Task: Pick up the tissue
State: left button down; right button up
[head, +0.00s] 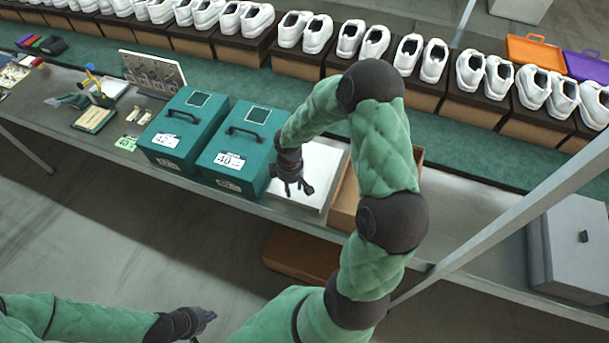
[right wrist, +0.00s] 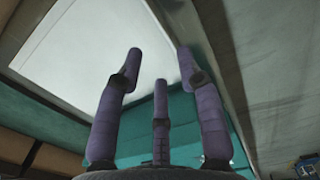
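A flat white rectangular surface (head: 318,170) lies on the bench right of the teal boxes; it may be the tissue, but I cannot tell whether it is paper or a lid. It fills the upper left of the right wrist view (right wrist: 95,45). My right gripper (head: 291,190) is over its left part, beside the right teal box. In the right wrist view its fingers (right wrist: 158,75) are spread, with nothing between them. My left gripper (head: 207,318) is low at the bottom left, away from the bench; its fingers are too small to judge.
Two teal boxes (head: 183,132) with handles stand just left of the right gripper. An open brown cardboard box (head: 343,205) stands to the right, partly behind my arm. Pairs of white shoes (head: 305,31) line the back on dark boxes. A grey box (head: 575,245) is far right.

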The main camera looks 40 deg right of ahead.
aim_at(292, 203)
notch_tip(292, 203, down, 2)
jog(key=shift+f, duration=0.15)
jog(key=shift+s+a+f+b, duration=0.15)
jog(key=shift+f+b, duration=0.4)
jog(key=shift+f, duration=0.75)
jog(key=shift+a+f+b, duration=0.15)
jog(key=shift+f+b, duration=0.35)
jog(key=shift+f, duration=0.75)
grip_shut()
